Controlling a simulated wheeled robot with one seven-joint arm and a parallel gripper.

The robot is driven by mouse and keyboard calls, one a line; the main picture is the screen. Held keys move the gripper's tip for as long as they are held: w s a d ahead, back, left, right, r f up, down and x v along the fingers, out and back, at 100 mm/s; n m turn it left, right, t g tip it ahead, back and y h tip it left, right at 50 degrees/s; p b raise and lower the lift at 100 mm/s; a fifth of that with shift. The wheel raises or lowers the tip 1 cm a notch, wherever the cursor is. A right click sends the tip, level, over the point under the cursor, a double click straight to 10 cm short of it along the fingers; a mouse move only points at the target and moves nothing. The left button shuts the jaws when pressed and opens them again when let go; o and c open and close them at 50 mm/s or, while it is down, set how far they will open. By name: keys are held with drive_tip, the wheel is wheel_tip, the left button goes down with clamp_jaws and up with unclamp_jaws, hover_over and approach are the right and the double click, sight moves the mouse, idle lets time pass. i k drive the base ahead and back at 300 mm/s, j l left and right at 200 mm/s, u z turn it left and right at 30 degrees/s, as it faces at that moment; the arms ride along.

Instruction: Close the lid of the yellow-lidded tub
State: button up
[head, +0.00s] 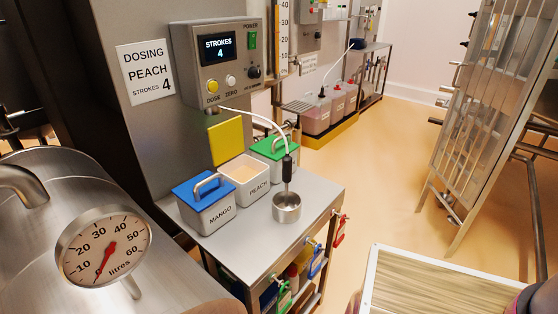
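Pale peach powder shows inside. A metal scoop (287,208) with a black upright handle is just in front and to the right of the tub, on the table. My gripper is not in view.
A blue-lidded MANGO tub (205,205) and a green-lidded tub (275,149) flank it, both closed. The dosing unit (222,62) reads STROKES 4 above. A round litres gauge (103,248) is at front left.

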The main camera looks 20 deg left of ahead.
sight(226, 140)
drive_tip(key=i+l+u, duration=0.15)
drive_tip(key=u, duration=1.4)
drive_tip(key=l+u, duration=0.8)
drive_tip(key=l, duration=0.2)
drive_tip(key=l+u, duration=0.4)
drive_tip(key=k+l, duration=0.1)
drive_tip(key=l, duration=0.35)
drive_tip(key=k+l, duration=0.15)
drive_tip(key=l, duration=0.25)
drive_tip(key=k+l+u, duration=0.1)
drive_tip(key=l, duration=0.35)
drive_tip(key=i, duration=0.5)
